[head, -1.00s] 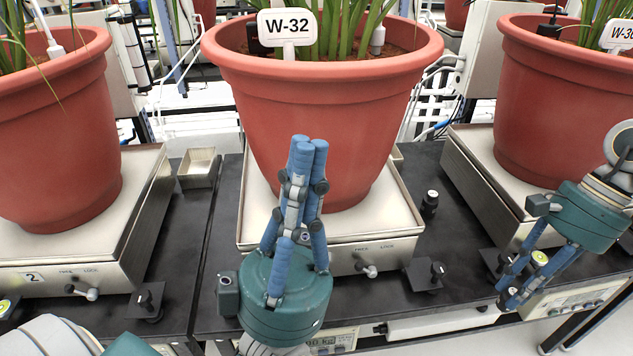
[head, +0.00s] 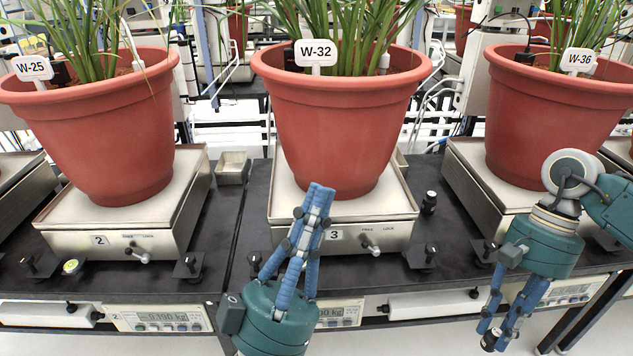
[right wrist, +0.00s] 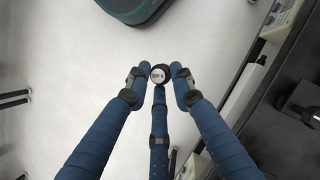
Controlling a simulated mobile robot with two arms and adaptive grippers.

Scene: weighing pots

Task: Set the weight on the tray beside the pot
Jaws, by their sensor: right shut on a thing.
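A small black weight with a pale label (right wrist: 158,74) is held between the fingertips of my right gripper (right wrist: 160,82). In the head view the right gripper (head: 503,335) points down in front of the bench edge, with the dark weight (head: 489,341) at its tips. My left gripper (head: 320,190) has its fingers drawn together, empty, in front of scale 3. The red pot W-32 (head: 340,120) stands on that scale (head: 395,208).
Pots W-25 (head: 95,120) and W-36 (head: 555,115) stand on neighbouring scales. A black cylinder (head: 429,202) stands on the dark bench right of scale 3. Knobs, including one (head: 422,257), and displays line the front edge. Floor is clear below the right gripper.

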